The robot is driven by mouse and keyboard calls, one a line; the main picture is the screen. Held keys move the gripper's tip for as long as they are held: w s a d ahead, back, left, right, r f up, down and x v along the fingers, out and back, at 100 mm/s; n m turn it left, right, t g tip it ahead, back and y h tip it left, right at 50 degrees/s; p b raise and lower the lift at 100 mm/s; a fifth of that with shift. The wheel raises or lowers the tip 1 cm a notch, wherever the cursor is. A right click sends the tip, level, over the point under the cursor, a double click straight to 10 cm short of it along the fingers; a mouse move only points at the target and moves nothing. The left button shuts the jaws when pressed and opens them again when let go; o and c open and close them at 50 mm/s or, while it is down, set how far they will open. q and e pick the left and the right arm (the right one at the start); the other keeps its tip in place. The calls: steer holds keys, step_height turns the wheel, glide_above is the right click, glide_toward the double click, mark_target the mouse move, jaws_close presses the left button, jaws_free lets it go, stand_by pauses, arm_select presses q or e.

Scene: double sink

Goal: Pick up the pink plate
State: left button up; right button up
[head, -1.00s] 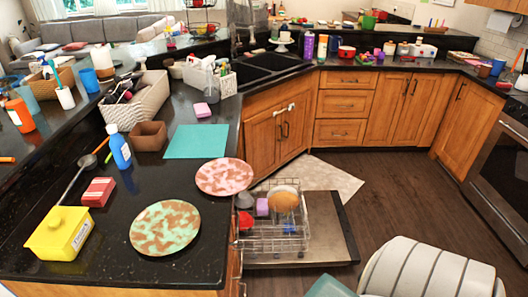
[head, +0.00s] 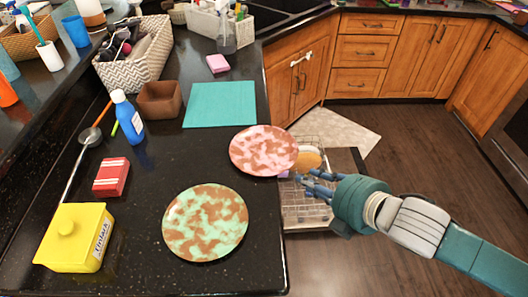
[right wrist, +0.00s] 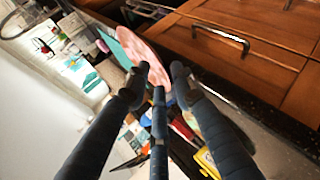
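The pink plate (head: 264,150) with brown patches lies flat at the right edge of the black counter, its rim reaching slightly past the edge. It also shows in the right wrist view (right wrist: 146,54), beyond the fingertips. My right gripper (head: 303,183) is just off the plate's right side, over the dishwasher rack. Its fingers point at the plate and are spread apart with nothing between them. Whether a fingertip touches the rim is unclear. My left gripper is not in view.
A green and brown plate (head: 205,223) lies in front of the pink one, and a teal mat (head: 220,104) lies behind it. The open dishwasher rack (head: 300,212) sits below the counter edge. A yellow box (head: 75,238), red block (head: 111,177) and blue bottle (head: 127,118) stand to the left.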

mark_target(282, 170)
steer(key=shift+n, duration=0.4)
steer(key=w+a, duration=0.1)
steer(key=w+a+f, duration=0.2)
steer(key=shift+w+a, duration=0.35)
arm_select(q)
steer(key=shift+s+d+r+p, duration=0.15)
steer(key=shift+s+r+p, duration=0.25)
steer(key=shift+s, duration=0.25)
arm_select(e)
steer(key=x, duration=0.4)
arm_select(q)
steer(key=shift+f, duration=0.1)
arm_select(e)
jaws_close()
